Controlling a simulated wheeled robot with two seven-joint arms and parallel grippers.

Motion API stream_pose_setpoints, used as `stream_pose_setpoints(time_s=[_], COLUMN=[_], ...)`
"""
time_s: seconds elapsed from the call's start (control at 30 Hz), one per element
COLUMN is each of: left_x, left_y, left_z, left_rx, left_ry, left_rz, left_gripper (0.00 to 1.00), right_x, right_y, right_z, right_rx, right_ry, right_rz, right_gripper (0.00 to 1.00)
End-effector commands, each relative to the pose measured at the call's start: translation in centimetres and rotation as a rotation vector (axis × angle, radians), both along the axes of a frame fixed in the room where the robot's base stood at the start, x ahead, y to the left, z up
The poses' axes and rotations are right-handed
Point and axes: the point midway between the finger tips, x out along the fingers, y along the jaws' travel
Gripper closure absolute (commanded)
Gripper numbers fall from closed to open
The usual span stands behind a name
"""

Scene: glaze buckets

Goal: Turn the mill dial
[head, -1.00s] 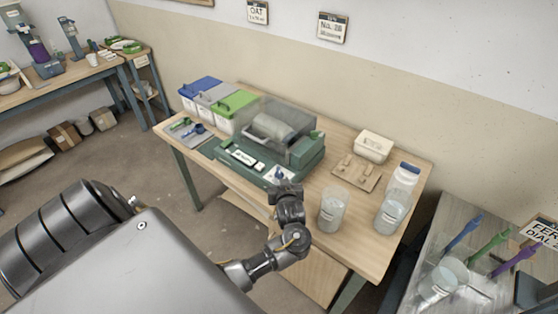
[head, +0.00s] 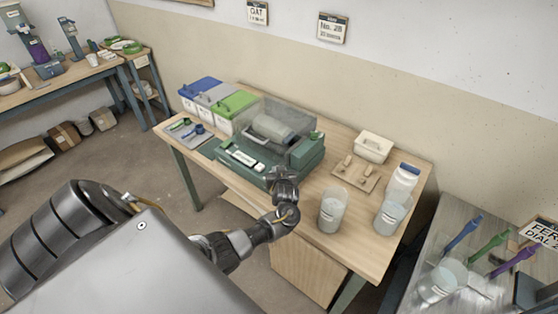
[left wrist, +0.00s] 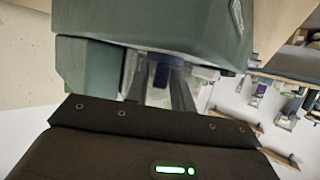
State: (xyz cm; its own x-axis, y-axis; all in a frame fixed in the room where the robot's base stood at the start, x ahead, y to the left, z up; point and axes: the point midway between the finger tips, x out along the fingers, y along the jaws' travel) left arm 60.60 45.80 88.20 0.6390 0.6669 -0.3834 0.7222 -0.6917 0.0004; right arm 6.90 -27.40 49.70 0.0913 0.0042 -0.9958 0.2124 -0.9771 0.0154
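The mill (head: 292,160) is a dark green machine with a clear cover and a pale drum, standing on the wooden table. My left gripper (head: 284,177) is at the mill's front face and hides the dial in the head view. In the left wrist view the dark blue dial (left wrist: 162,73) lies between the two fingers of my left gripper (left wrist: 160,85), below the green housing (left wrist: 155,25). Whether both fingers press on the dial is not clear. My right gripper is in neither view.
Blue, grey and green-lidded bins (head: 236,106) stand left of the mill. Right of it are a board with small pegs (head: 355,175), a white box (head: 373,146), clear jars (head: 333,211) and a white bottle (head: 404,177). Another bench (head: 470,270) is at lower right.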

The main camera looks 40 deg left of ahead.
Motion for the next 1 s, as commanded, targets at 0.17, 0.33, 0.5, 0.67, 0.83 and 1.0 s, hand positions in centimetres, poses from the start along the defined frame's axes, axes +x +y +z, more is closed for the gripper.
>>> stream_pose_setpoints(time_s=[0.17,0.33,0.5,0.67,0.83,1.0], left_x=[-0.01,-0.03,-0.05,-0.14,-0.17,-0.15], left_y=[-0.03,-0.02,-0.01,0.1,0.2,0.25], left_z=[0.0,0.0,0.02,0.04,0.08,0.06], left_rx=[0.0,0.0,0.0,0.002,0.002,0.004], left_ry=[0.0,0.0,0.0,0.0,0.0,0.001], left_rz=[0.0,-0.001,-0.022,-0.085,-0.205,-0.357], left_gripper=[0.96,1.0,1.0,1.0,1.0,1.0], right_x=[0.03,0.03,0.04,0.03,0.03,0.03], right_y=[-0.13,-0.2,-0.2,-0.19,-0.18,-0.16], right_z=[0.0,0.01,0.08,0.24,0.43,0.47], right_rx=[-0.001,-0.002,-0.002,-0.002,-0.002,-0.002], right_ry=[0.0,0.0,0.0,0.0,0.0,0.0], right_rz=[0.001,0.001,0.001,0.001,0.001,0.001], right_gripper=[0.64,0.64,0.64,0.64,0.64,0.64])
